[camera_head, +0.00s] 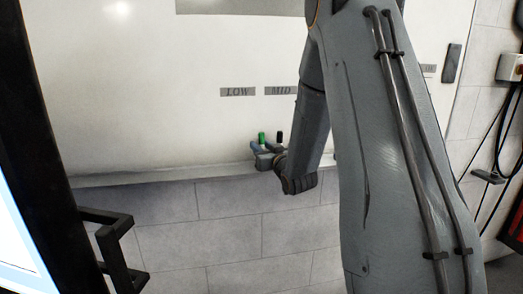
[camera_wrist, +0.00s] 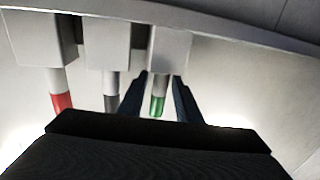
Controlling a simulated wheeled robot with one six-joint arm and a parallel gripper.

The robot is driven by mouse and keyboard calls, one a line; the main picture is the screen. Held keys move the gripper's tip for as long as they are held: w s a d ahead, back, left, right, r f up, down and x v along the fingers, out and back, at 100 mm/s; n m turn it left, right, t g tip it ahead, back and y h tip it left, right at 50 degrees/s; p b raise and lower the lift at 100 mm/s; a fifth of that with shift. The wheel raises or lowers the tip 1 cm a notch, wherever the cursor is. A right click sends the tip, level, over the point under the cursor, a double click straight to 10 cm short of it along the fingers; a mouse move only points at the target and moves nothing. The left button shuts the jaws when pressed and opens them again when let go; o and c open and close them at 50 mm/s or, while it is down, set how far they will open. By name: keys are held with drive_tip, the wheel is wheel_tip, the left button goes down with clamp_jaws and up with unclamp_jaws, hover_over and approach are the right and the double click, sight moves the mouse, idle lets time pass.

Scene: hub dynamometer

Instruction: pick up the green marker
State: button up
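The green marker (camera_head: 262,138) stands upright at the whiteboard ledge, its green end up. In the wrist view, which looks upside down, the green marker (camera_wrist: 158,104) sticks out of a grey block-shaped holder (camera_wrist: 171,48). My gripper (camera_wrist: 160,92) is open, with one dark finger on each side of the green marker and a visible gap to each. In the head view my gripper (camera_head: 264,152) is at the ledge, and its fingers partly hide the holder and the marker's lower part.
A black marker (camera_head: 279,137) stands just right of the green one; a red marker (camera_wrist: 62,103) also shows in the wrist view, each in its own holder. The ledge (camera_head: 160,175) runs below the whiteboard (camera_head: 150,80). A dark handle (camera_head: 113,245) is at lower left.

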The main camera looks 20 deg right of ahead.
clamp_jaws()
drive_tip(key=shift+r, duration=0.15)
drive_tip(key=shift+r, duration=0.65)
wheel_tip(320, 180, up, 6)
drive_tip(key=shift+f+b, duration=0.2)
drive_tip(key=shift+b, duration=0.75)
drive_tip(key=s+b, duration=0.6)
drive_tip(key=s, duration=0.9)
drive_tip(key=shift+s+f, duration=0.15)
drive_tip(key=shift+s, duration=0.2)
